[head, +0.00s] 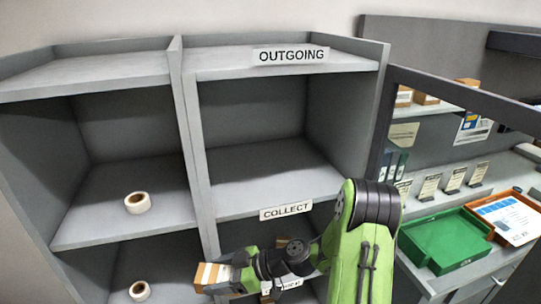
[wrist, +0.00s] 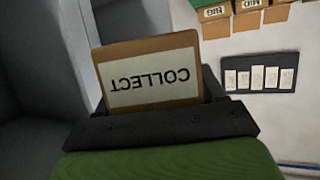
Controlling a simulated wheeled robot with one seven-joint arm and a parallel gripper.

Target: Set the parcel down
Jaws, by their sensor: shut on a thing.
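The parcel is a small brown box with a white label; in the head view the parcel (head: 211,274) shows low, left of my green arm. My gripper (head: 228,279) is shut on it. In the wrist view the parcel (wrist: 150,75) stands out beyond the dark jaws of my gripper (wrist: 160,122), its COLLECT label upside down in the picture. In the head view the parcel is in front of the lower part of the grey shelf unit, below the COLLECT sign (head: 286,210). Whether it touches any surface cannot be told.
An OUTGOING sign (head: 291,55) tops the right column; the bay below it is empty. Tape rolls (head: 138,203) sit in the left bays. My arm partly hides a labelled thing in the bay below COLLECT. A green tray (head: 449,240) and an orange tray (head: 486,205) stand at right.

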